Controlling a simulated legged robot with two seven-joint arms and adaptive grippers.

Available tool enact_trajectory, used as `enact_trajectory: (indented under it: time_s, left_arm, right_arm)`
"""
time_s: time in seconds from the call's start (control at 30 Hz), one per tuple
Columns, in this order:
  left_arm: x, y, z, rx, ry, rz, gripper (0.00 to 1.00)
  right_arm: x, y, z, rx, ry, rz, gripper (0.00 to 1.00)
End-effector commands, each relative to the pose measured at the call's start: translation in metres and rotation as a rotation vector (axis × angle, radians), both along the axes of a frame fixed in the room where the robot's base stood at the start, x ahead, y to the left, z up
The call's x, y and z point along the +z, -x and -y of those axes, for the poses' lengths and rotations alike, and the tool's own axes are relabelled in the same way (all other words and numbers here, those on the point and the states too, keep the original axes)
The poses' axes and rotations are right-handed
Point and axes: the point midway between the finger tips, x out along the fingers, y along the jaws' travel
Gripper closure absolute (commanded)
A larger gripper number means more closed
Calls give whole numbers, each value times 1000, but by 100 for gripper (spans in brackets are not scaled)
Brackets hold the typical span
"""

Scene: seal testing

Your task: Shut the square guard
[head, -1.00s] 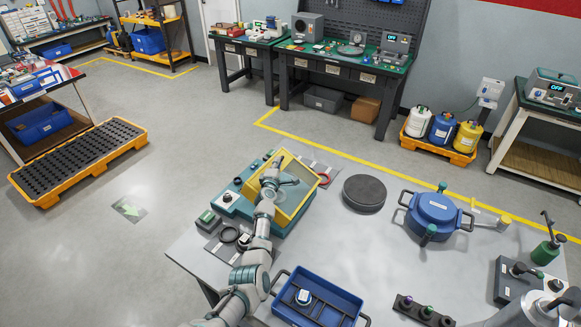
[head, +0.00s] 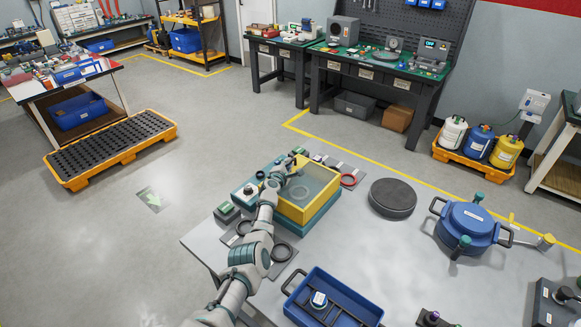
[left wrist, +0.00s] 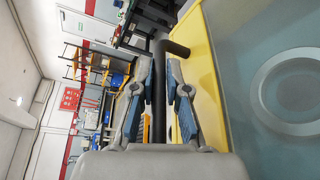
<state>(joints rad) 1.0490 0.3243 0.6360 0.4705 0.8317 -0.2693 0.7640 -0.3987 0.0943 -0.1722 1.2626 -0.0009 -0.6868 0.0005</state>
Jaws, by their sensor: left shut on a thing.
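The square guard (head: 311,208) is a yellow frame with a clear pane on the teal test machine (head: 306,229) at the near table's left. It lies low and about level over the base; whether a small gap remains I cannot tell. Its yellow frame (left wrist: 207,85) and pane (left wrist: 245,60) fill the right of the left wrist view, with a pale ring behind the pane. My left gripper (head: 291,168) is at the guard's far left side. In the left wrist view my left gripper (left wrist: 160,72) is shut on the guard's dark bar handle (left wrist: 159,125). My right gripper is out of view.
A dark round disc (head: 392,197) and a blue lidded pot (head: 468,224) stand right of the machine. A blue tray (head: 358,300) lies in front. Black rings (head: 282,251) lie near my left arm. Bare grey tabletop (head: 400,262) lies between them.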

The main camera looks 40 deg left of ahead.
Motion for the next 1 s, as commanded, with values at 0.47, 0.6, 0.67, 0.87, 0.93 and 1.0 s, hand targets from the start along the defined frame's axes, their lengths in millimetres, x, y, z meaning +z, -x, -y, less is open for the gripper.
enact_trajectory:
  time_s: [0.47, 0.6, 0.67, 0.87, 0.93, 1.0]
  left_arm:
    - [-8, 4, -6, 8, -2, -8, 100]
    - [-7, 4, -6, 6, -1, -7, 75]
    - [-6, 3, -5, 6, -1, -7, 75]
    - [-5, 2, -3, 4, -3, -4, 75]
    - [-5, 3, -2, 3, -6, -5, 75]
    - [-4, 5, -2, 2, -9, -5, 75]
  right_arm:
    - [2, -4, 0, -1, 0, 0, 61]
    - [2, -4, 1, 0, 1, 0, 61]
    - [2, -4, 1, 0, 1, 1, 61]
    - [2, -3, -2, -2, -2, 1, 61]
    - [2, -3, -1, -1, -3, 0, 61]
    - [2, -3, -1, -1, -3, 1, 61]
